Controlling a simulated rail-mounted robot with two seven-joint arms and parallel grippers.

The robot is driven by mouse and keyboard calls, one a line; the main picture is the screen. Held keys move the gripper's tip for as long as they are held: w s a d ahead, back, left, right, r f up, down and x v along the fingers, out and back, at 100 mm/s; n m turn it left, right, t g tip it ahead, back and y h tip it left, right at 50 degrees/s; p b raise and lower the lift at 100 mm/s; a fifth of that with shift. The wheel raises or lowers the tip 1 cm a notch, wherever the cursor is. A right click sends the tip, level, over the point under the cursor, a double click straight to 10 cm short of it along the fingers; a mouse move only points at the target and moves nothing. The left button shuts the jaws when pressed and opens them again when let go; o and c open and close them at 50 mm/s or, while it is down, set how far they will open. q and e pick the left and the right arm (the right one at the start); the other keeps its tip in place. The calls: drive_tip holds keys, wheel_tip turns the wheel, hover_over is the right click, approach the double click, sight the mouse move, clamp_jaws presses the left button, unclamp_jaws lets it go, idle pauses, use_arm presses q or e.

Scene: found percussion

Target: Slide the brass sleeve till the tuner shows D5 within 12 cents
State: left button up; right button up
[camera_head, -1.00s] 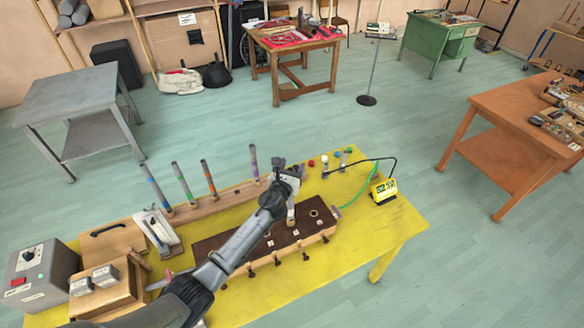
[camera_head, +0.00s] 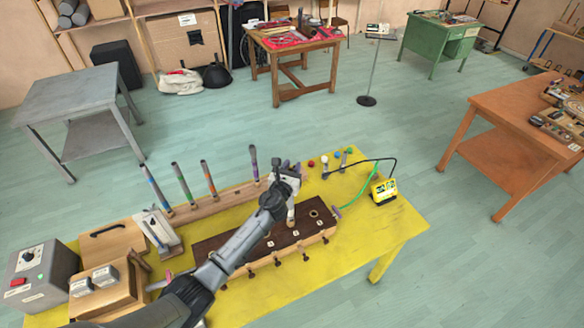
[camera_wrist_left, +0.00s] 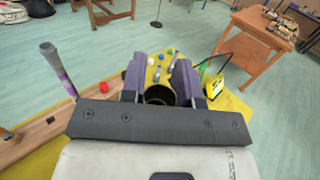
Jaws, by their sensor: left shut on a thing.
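My left gripper (camera_head: 288,182) is over the far right part of the dark-topped wooden block (camera_head: 212,243), with its fingers closed around an upright tubular piece. In the left wrist view its two purple-grey fingers (camera_wrist_left: 160,84) flank a round, dark-mouthed piece (camera_wrist_left: 160,97), which I take to be the brass sleeve; its colour is hard to make out. Most of it is hidden by the fingers and palm. The yellow tuner (camera_head: 384,190) stands at the table's right side with a lit display too small to read; it also shows in the left wrist view (camera_wrist_left: 216,87). My right gripper is out of view.
A wooden rack (camera_head: 232,199) with several colour-banded tubes stands behind the block. Small coloured balls and a green cable (camera_head: 358,192) lie near the tuner. A grey box (camera_head: 40,277) and wooden cases stand at the left. The yellow table (camera_head: 395,235) is clear at its right end.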

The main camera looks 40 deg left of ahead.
use_arm(q)
drive_tip(key=shift+f+b, duration=0.35)
drive_tip(key=shift+f, duration=0.1)
idle(0.3)
drive_tip(key=o, duration=1)
drive_tip(key=shift+c, duration=0.2)
drive_tip(key=shift+s, duration=0.15)
drive_tip(key=shift+s+d, duration=0.15)
drive_tip(key=shift+s, duration=0.15)
drive_tip(key=v, duration=1.3)
drive_tip(key=shift+p, duration=0.3)
